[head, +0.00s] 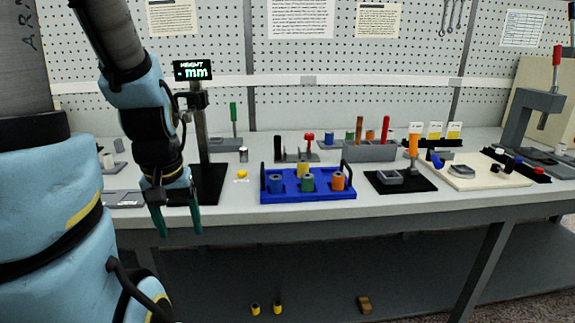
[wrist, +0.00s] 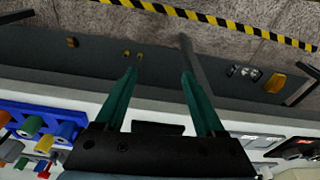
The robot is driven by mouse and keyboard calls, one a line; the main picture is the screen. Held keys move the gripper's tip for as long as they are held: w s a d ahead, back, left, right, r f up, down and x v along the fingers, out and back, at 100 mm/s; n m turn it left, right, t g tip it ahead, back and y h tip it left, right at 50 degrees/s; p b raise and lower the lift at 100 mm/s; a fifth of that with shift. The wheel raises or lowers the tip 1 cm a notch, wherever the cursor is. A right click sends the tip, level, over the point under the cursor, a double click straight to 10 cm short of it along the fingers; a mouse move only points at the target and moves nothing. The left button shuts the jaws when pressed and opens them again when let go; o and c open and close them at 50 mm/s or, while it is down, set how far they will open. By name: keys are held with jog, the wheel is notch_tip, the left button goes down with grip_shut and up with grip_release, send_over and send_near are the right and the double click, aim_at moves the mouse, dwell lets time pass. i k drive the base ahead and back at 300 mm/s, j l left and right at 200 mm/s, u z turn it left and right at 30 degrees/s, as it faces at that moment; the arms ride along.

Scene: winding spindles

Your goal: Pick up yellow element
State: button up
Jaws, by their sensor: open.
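Several yellow things show in the head view. A small yellow piece (head: 242,174) lies on the bench left of the blue tray (head: 305,195). A yellow spool (head: 303,167) stands at the back of that tray, among blue, green and orange spools. Two small yellow pieces (head: 255,309) (head: 277,308) are on the dark lower shelf. My gripper (head: 178,222) hangs fingers-down by the bench's front edge, left of the tray, apart from every yellow thing. In the wrist view, its green fingers (wrist: 159,74) are spread and nothing is between them.
A black-based height stand (head: 205,185) is just behind my gripper. A black fixture with a grey block (head: 400,181) is right of the tray. A brown block (head: 364,304) lies on the lower shelf. The wrist view shows a yellow-black floor stripe (wrist: 220,22).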

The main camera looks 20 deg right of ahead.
aim_at(303, 164)
jog(key=l+u, duration=0.25)
jog(key=l, duration=0.25)
jog(key=l+u, duration=0.3)
jog(key=l, duration=0.15)
jog(key=k+l+u, duration=0.1)
jog(key=l+u, duration=0.15)
jog(key=l, duration=0.2)
jog(key=k+l+u, duration=0.15)
jog(key=l+u, duration=0.15)
jog(key=l, duration=0.15)
